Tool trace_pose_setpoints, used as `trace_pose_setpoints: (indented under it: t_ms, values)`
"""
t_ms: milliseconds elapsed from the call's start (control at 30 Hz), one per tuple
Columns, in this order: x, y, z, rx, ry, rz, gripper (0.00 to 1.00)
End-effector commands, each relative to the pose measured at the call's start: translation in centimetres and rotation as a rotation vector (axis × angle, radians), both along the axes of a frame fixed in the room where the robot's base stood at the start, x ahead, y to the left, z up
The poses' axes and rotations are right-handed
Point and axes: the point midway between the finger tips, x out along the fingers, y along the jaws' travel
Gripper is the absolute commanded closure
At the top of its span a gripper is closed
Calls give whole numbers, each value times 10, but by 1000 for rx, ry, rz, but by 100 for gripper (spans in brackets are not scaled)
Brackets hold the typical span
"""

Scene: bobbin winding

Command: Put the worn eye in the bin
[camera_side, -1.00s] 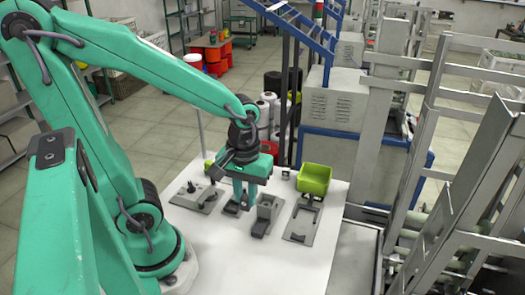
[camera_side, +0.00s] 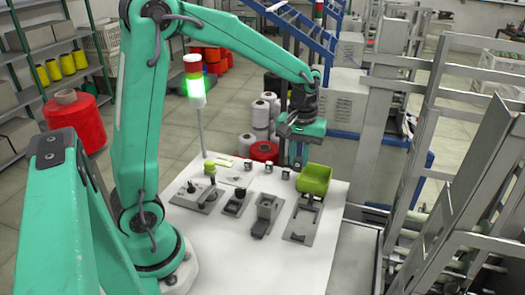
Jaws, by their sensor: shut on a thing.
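The yellow-green bin (camera_side: 315,181) stands at the back right of the white table. My gripper (camera_side: 299,160) hangs raised at the bin's upper left, near its back left corner. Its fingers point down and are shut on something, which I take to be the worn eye. The eye itself is too small and too hidden to make out. I cannot tell whether the fingers are over the bin or behind it.
The white table (camera_side: 230,262) bears several grey fixtures, among them a lever plate (camera_side: 197,196), a dark block (camera_side: 236,201), a grey stand (camera_side: 266,213) and a flat plate (camera_side: 303,222). Small cylinders (camera_side: 268,169) line the back edge. A lit signal lamp (camera_side: 195,85) stands behind. The table front is clear.

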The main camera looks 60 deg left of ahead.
Motion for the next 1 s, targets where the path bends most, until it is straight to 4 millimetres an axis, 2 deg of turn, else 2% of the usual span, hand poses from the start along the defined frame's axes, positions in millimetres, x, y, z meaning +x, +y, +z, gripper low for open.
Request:
trace_pose_setpoints:
  t_ms: [100,300,500,700,1000]
  values:
    - [25,10,-4,-1,1,2,100]
    - [63,27,-12,-1,1,2,100]
    - [91,41,-21,-1,1,1,100]
    - [104,48,-26,0,0,1,100]
    - [106,50,-27,0,0,0,100]
